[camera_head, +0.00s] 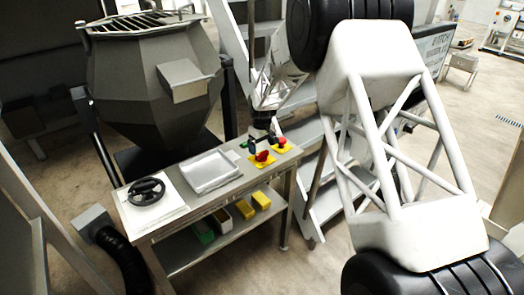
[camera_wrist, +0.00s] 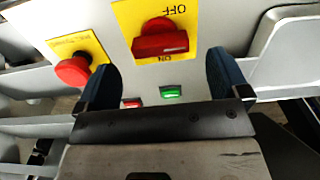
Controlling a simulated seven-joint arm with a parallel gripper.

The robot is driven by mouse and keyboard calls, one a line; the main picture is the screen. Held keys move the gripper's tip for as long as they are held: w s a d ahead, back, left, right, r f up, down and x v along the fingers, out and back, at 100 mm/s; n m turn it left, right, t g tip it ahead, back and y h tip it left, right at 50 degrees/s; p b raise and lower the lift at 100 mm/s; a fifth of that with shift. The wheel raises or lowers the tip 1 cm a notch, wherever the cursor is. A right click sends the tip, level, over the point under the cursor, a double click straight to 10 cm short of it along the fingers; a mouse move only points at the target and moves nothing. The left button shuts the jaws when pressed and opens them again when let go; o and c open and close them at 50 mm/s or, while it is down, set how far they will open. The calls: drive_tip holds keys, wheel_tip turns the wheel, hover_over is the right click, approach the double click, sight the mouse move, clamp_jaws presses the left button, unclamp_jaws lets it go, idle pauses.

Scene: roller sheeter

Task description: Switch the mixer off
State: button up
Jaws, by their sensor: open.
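The grey mixer hopper (camera_head: 150,85) stands at the back left. A red rotary switch (camera_wrist: 160,38) sits on a yellow plate (camera_wrist: 125,15) in the wrist view, with OFF and ON printed upside down above and below it. Its handle lies nearly crosswise. The switch also shows in the head view (camera_head: 262,156). My gripper (camera_wrist: 160,62) is open, its two blue fingers spread either side of the switch in the picture, with no clear contact. In the head view my gripper (camera_head: 265,142) hangs just above the panel, partly covering the plate area.
A red mushroom button (camera_wrist: 72,72) on a yellow plate stands beside the switch. A bright green button (camera_wrist: 171,92) and a red one (camera_wrist: 132,103) are near my fingers. The table also bears a black handwheel (camera_head: 147,191) and a tray (camera_head: 210,171). Bins (camera_head: 222,219) sit on the shelf below.

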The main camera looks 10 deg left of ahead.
sight(262, 153)
drive_tip(key=shift+r, duration=2.15)
drive_tip(key=shift+s+d+r, duration=0.1)
drive_tip(key=shift+d+r, duration=0.15)
drive_tip(key=shift+r, duration=0.05)
drive_tip(key=s+d+r+m+t, duration=0.1)
drive_tip(key=s+d+r+m, duration=0.3)
drive_tip(key=s+d+r, duration=1.55)
drive_tip(key=s+d+m, duration=0.2)
drive_tip(key=s+d, duration=0.3)
drive_tip(key=s, duration=1.2)
drive_tip(key=s+d+r+m+t, duration=0.1)
drive_tip(key=s+d+m, duration=0.2)
drive_tip(key=s, duration=1.4)
drive_tip(key=shift+s+d+r+t, duration=0.3)
drive_tip(key=shift+s+d, duration=0.05)
drive_tip(key=shift+d, duration=0.9)
